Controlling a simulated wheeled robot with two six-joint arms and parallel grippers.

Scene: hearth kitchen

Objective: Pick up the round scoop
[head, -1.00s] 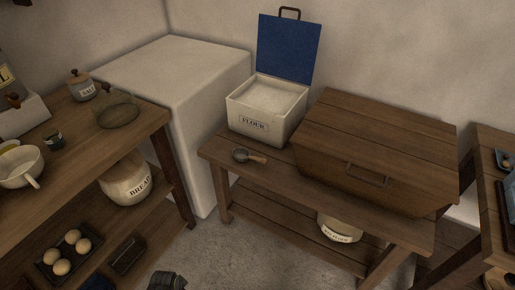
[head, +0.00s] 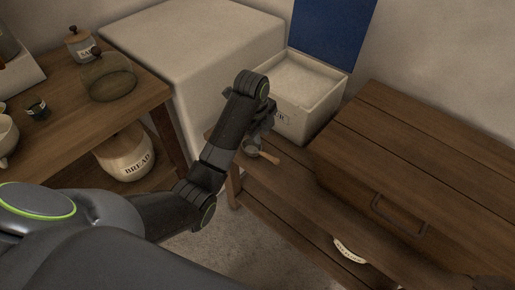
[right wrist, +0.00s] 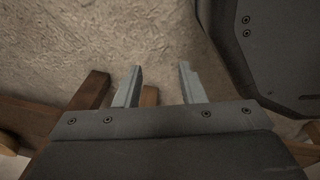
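The round scoop (head: 267,156), with a small metal bowl and a wooden handle, lies on the low wooden bench in front of the flour box. Part of its bowl is close to my left arm in the picture. My left gripper (head: 264,121) is just above the scoop in the head view, in front of the flour box. Its fingers are mostly hidden by the wrist, so I cannot tell whether they are open or touch the scoop. My right gripper (right wrist: 160,84) is open and empty in the right wrist view, with its two fingers apart.
The white flour box (head: 318,105) stands behind the scoop, its blue lid (head: 332,35) raised. A large wooden chest (head: 405,175) with a handle is to the right on the bench.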

